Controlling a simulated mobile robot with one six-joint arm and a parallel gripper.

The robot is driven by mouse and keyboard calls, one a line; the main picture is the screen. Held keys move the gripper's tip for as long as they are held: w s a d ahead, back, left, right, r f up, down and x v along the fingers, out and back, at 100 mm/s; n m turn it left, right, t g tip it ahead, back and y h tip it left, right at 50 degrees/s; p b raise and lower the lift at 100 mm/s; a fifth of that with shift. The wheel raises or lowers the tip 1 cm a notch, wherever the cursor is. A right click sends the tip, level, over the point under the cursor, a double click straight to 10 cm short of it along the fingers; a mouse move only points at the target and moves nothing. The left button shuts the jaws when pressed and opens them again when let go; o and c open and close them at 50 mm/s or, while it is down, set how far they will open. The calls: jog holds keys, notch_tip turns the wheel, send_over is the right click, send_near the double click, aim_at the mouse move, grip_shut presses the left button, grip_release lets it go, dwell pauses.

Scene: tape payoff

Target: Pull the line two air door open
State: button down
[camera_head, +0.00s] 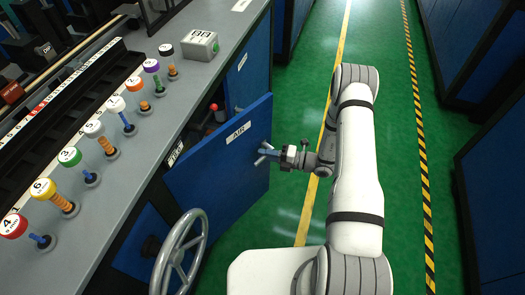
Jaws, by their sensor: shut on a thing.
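The air door (222,165) is a blue panel with a white "AIR" label, on the side of the grey-topped cabinet. It stands partly open, swung out from the cabinet. My gripper (268,154) is at the door's right edge and shut on the door handle (262,158), a small light-metal piece. The jaws hide part of the handle. Behind the door, a red knob (213,107) shows in the dark opening. My white arm reaches in from the right.
A grey handwheel (181,252) stands out below the door. Numbered, coloured knobs (70,157) line the grey counter (150,130), with a grey box (200,46) at its far end. The green floor (290,100) is clear; blue cabinets (495,190) stand at right.

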jog(key=shift+w+d, duration=0.1)
jog(key=c, duration=1.4)
grip_release()
jog(key=v, duration=0.7)
jog(key=shift+d, duration=0.3)
